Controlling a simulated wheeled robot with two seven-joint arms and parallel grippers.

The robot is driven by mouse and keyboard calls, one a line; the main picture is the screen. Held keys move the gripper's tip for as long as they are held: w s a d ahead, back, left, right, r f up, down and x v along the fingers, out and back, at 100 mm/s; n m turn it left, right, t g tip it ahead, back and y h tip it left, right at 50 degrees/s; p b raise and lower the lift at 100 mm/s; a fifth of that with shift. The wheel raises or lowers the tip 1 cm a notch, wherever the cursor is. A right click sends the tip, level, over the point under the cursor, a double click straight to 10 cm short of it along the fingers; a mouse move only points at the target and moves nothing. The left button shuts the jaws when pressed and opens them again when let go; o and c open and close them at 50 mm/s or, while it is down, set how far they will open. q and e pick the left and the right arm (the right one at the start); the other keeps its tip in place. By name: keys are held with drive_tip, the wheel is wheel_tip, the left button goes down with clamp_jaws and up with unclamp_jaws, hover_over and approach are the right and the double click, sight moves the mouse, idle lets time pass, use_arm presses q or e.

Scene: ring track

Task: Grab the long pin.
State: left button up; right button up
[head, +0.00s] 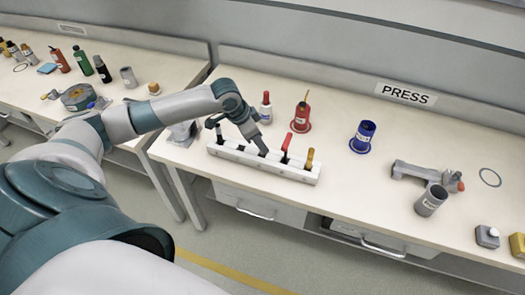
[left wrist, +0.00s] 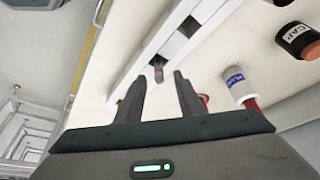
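A long white rack (head: 240,158) stands near the front edge of the bench, with several slots. My left gripper (head: 261,150) reaches down over its middle. In the left wrist view its two fingers (left wrist: 163,85) are apart, on either side of a small brownish pin-like end (left wrist: 158,73) beside the white rack (left wrist: 185,45). I cannot tell if this end is the long pin, or whether a finger touches it. In the rack stand a black-topped tool (head: 214,122) at the left, a red-handled one (head: 286,143) and a yellow-handled one (head: 309,158) to the right. My right gripper is not in view.
Behind the rack stand a white bottle with a red cap (head: 266,111), a red oil can (head: 301,118) and a blue container (head: 363,136). A grey fixture (head: 420,174) and a grey cup (head: 431,200) are at the right. The bench between the blue container and the rack is clear.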

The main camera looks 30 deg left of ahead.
use_arm(q)
drive_tip(key=shift+p+x, duration=0.35)
drive_tip(key=shift+x, duration=1.15)
clamp_jaws()
